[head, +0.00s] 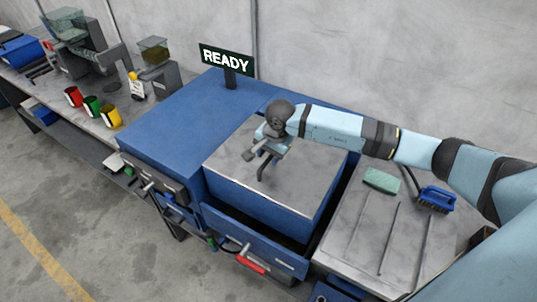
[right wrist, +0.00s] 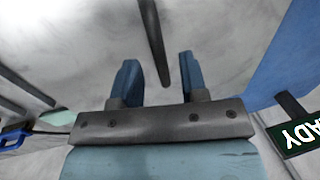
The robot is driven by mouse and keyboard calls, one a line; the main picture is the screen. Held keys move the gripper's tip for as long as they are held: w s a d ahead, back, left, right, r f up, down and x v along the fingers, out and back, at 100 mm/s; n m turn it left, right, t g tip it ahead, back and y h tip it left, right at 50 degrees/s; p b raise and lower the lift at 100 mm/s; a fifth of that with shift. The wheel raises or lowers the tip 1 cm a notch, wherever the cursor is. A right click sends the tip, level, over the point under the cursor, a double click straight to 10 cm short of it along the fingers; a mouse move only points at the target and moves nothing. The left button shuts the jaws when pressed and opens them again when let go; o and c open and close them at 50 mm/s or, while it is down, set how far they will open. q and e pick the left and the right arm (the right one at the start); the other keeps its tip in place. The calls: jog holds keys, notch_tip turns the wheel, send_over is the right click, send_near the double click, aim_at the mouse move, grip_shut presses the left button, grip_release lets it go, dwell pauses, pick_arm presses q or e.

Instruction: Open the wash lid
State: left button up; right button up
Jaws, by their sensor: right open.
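The wash lid (head: 300,185) appears to be the flat grey metal top on the blue unit in the middle of the head view; it lies level and looks shut. A dark bar handle (head: 266,168) stands on it. My right gripper (head: 256,155) is above the lid at this handle, fingers pointing down. In the right wrist view, my right gripper (right wrist: 157,65) is open, with the dark bar (right wrist: 154,40) showing between its blue fingers, apparently not touching either. How deep the bar sits between them I cannot tell. My left gripper is not in view.
A READY sign (head: 226,61) stands behind the blue cabinet (head: 185,120). A red-handled lever (head: 250,264) is on the front. At right, a grey drainboard (head: 365,235) holds a green sponge (head: 381,181) and blue brush (head: 437,198). Coloured cups (head: 92,105) stand on the left bench.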

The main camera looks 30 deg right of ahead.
jog(key=shift+f, duration=0.65)
